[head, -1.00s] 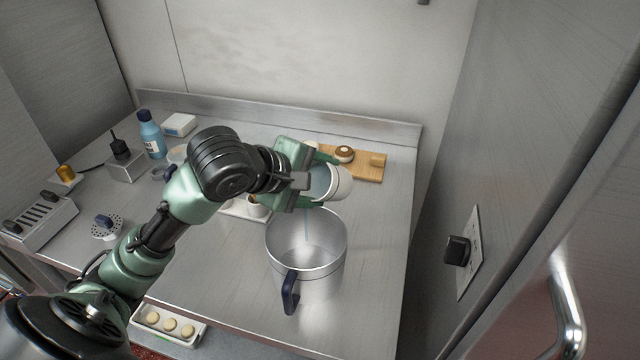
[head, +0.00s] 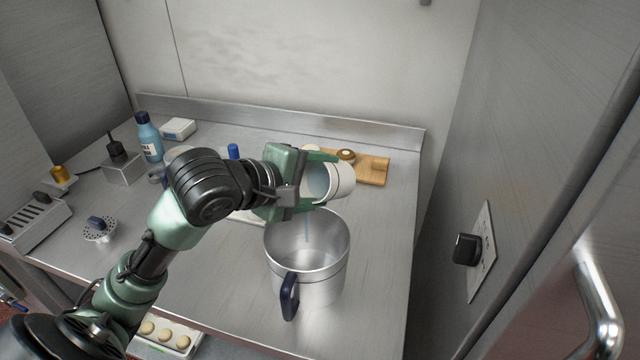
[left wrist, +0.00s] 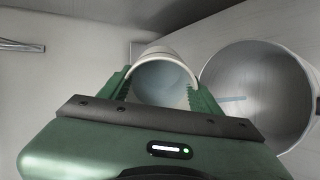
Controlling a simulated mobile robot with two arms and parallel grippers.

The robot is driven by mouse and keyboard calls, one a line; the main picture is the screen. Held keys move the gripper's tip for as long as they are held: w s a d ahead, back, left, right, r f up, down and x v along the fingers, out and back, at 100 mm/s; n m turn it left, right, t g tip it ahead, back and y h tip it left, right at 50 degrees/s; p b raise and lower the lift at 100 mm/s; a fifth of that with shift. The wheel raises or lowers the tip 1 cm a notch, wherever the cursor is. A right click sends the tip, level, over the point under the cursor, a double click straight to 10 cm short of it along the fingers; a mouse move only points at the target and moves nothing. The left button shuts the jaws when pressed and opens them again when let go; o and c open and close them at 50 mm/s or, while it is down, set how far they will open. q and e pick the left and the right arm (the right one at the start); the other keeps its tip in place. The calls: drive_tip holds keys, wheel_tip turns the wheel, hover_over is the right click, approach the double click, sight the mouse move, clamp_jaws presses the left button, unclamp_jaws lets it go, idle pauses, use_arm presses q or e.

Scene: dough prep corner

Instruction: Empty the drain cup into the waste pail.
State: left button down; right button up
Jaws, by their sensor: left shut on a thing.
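My left gripper (head: 318,178) is shut around the white drain cup (head: 342,180), which it holds tilted above the waste pail. My right gripper is out of view.
A wooden board (head: 374,169) with a round brown-and-white item stands behind the cup. A blue bottle (head: 149,138), a white box (head: 178,129) and a strainer (head: 99,231) are on the left. A steel wall is at right.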

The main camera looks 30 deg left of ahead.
sight(311, 197)
use_arm(q)
drive_tip(key=shift+p, duration=0.35)
drive_tip(key=shift+s+f+t+p, duration=0.15)
drive_tip(key=shift+t+p, duration=0.45)
drive_tip(key=shift+s+f+t, duration=0.15)
drive_tip(key=shift+f+t, duration=0.3)
drive_tip(key=shift+t, duration=0.05)
drive_tip(key=shift+s+a+f+t+h+b, duration=0.1)
drive_tip(key=shift+s+f+t+h+b, duration=0.2)
drive_tip(key=shift+t+b, duration=0.55)
drive_tip(key=shift+s+a+f+t+h+b, duration=0.1)
drive_tip(key=shift+f+t+h+b, duration=0.35)
drive_tip(key=shift+b, duration=0.6)
drive_tip(key=shift+s+r+t+b, duration=0.1)
drive_tip(key=shift+s+t+b, duration=0.15)
drive_tip(key=shift+t+b, duration=1)
drive_tip(key=shift+s+r+b, duration=0.1)
drive_tip(key=shift+b, duration=0.75)
drive_tip(key=shift+r, duration=0.1)
